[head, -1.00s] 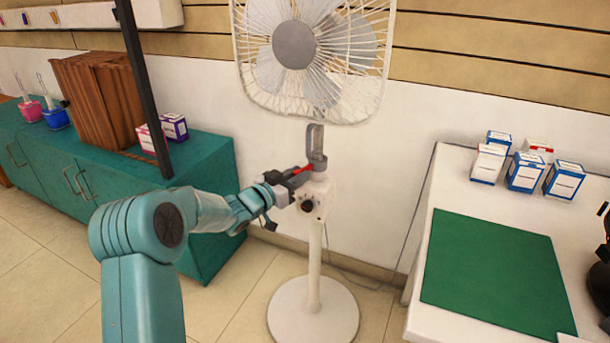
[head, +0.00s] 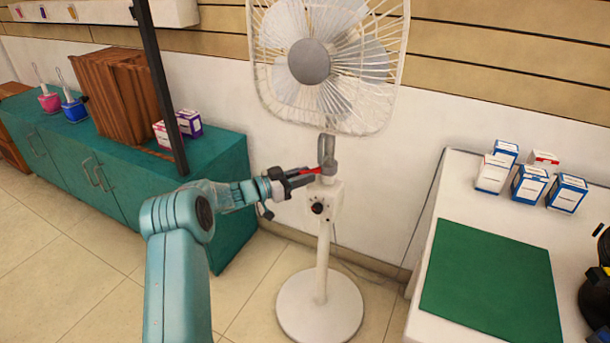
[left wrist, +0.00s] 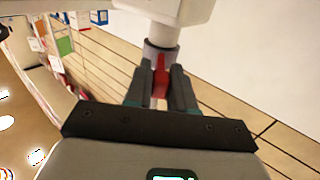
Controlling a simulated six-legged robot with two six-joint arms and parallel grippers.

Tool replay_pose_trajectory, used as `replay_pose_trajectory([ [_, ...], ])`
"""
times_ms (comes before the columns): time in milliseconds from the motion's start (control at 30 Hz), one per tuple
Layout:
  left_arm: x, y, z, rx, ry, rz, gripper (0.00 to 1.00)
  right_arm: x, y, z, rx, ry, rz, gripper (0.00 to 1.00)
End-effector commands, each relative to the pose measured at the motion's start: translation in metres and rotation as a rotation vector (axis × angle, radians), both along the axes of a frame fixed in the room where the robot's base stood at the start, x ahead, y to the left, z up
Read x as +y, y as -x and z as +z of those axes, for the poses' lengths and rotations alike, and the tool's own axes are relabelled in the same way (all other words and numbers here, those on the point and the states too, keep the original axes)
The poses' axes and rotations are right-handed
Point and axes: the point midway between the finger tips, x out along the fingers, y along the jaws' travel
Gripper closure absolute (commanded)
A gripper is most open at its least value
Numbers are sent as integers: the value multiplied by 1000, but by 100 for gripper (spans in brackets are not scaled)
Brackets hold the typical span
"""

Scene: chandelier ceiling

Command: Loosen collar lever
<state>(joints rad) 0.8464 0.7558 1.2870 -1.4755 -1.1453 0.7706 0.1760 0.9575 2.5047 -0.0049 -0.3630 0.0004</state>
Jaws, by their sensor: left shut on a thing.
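A white pedestal fan (head: 309,62) stands on the floor in the middle of the head view. Its grey collar (head: 328,167) sits on the pole just above a white control box with a black knob (head: 317,208). A red collar lever (head: 310,171) sticks out to the left of the collar. My left gripper (head: 306,174) is shut on the red lever. In the left wrist view the red lever (left wrist: 160,78) shows between the two dark fingers, against the grey collar (left wrist: 157,54). My right gripper is not in view.
A green cabinet (head: 215,165) stands left of the fan, with boxes and a brown item on it. A white table (head: 455,195) with a green mat (head: 491,281) and several small boxes is on the right. The wall is close behind the fan.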

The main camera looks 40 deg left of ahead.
Motion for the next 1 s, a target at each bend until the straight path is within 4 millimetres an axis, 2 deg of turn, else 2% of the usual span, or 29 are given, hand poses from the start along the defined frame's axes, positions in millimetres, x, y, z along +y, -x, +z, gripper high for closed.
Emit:
replay_pose_trajectory([
  [167, 0, -2, 5, -9, -2, 3, 100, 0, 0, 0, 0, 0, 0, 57],
  [200, 0, -2, 5, -9, -2, 3, 64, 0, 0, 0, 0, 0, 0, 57],
  [233, 0, -2, 5, -9, -2, 3, 55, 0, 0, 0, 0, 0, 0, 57],
  [500, -1, -3, 3, -5, -2, 0, 55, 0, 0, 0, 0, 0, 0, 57],
  [633, 3, 5, 3, -4, -2, 2, 55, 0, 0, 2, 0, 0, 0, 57],
  [767, 11, 29, 4, -2, 0, 5, 55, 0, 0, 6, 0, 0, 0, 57],
  [1000, 31, 91, 4, -3, -1, 6, 55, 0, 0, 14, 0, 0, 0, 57],
])
